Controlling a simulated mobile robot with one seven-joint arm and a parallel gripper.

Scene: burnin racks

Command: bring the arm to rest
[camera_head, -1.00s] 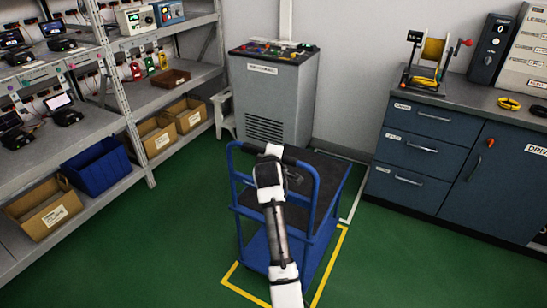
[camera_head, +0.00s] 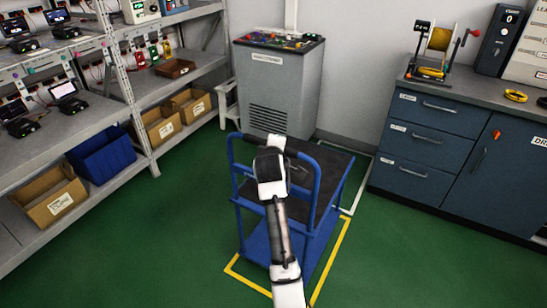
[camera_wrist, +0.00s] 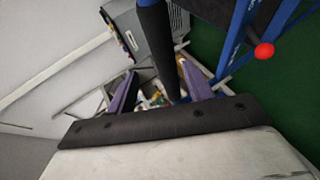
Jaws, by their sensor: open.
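In the head view my arm reaches forward over the blue cart (camera_head: 317,190), and the gripper itself is hidden behind the wrist. The cart's dark handle bar (camera_wrist: 155,45) passes close in front of the fingers in the wrist view; I cannot tell whether it touches them. The cart stands inside a yellow floor outline (camera_head: 340,245).
Shelving (camera_head: 148,150) with devices, cardboard boxes and a blue bin (camera_head: 102,157) lines the left. A grey cabinet (camera_head: 275,85) with a panel of coloured parts stands behind the cart. Blue drawers (camera_head: 425,140) stand on the right. Green floor (camera_head: 430,260) is clear at the front right.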

